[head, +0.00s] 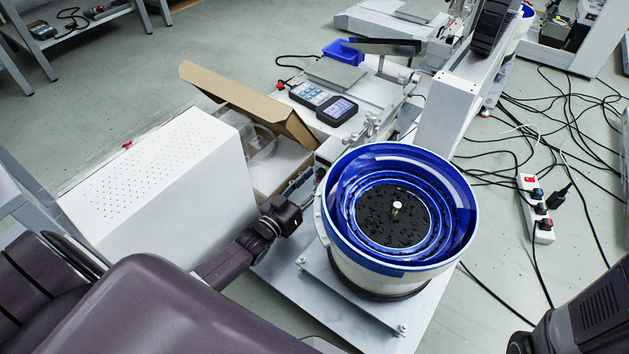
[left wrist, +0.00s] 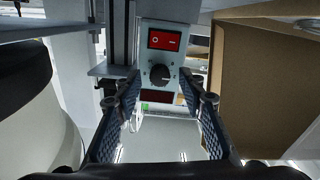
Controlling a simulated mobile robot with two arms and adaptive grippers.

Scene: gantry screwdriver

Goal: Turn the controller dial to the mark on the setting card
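The controller (left wrist: 145,33) shows in the left wrist view as a pale panel with a red rocker switch (left wrist: 165,40) above a black round dial (left wrist: 160,75). The dial has a small light pointer mark toward its right side. My left gripper (left wrist: 160,88) is open, its two fingers at the left and right of the dial; I cannot tell whether they touch it. The controller's face is hidden there. I cannot make out the setting card. My right gripper is not in view.
The bowl feeder (head: 345,170) stands right of my left gripper. A white perforated box (head: 160,175) and an open cardboard box (head: 265,115) lie to its left. Cables and a power strip (head: 537,210) cover the floor at right.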

